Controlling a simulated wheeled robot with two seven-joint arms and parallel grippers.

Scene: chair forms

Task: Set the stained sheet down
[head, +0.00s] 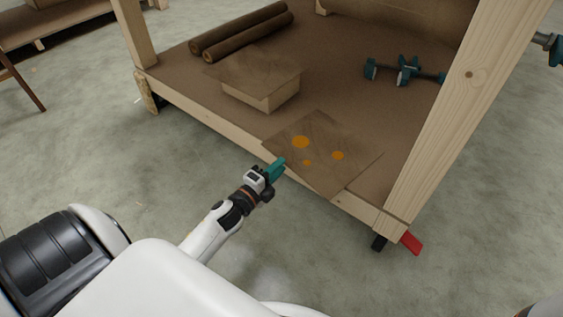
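The stained sheet (328,172) is a thin brown square with several orange spots. It looks flat over the front part of the shelf (395,172), and its near corner reaches over the wooden front beam. My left gripper (277,167) has teal fingers at the sheet's left front edge, and their tips overlap that edge. The fingers show as one teal block, so I cannot tell whether they grip the sheet or are apart. Whether the sheet rests fully on the shelf is also unclear. My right gripper is out of view.
Behind the sheet, a brown sheet (255,70) lies on a light wooden block (262,98). Two brown rolls (240,35) lie at the back left. Teal clamps (403,72) lie at the back right. A thick wooden post (468,90) stands right of the sheet.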

